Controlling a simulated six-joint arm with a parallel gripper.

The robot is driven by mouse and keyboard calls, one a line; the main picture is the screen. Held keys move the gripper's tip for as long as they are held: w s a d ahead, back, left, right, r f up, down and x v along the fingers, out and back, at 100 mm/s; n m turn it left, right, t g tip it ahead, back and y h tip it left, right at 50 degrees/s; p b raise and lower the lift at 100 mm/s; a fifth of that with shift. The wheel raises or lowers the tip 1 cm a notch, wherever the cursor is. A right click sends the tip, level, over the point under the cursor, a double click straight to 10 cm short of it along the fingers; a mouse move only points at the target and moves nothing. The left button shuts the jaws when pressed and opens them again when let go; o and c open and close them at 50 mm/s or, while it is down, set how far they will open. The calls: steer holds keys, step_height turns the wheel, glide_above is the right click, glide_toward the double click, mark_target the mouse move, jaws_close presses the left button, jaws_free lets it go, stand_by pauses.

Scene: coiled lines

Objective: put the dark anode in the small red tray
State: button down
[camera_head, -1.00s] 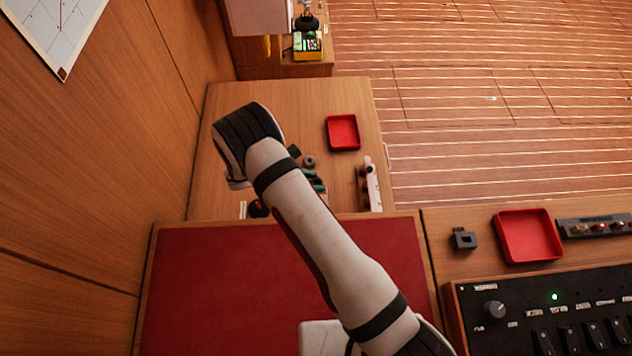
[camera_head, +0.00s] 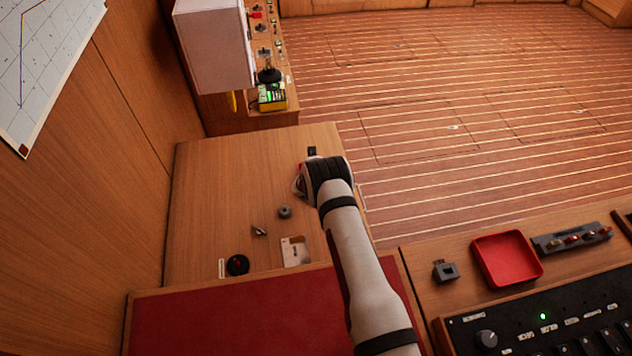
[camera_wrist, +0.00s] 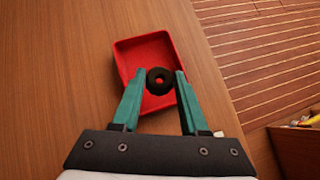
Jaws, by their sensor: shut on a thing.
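I cannot tell the exact height between ring and tray. In the head view my wrist hides the anode, the fingers and nearly all of this tray.
On the wooden bench lie a grey ring (camera_head: 285,212), a small dark piece (camera_head: 259,231), a black round item (camera_head: 237,265) and a white plate (camera_head: 295,252).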

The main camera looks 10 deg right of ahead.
step_height(320, 180, down, 4)
steer(key=shift+f, duration=0.1)
steer(key=shift+c, duration=2.2)
jaws_free()
steer(key=shift+f, duration=0.1)
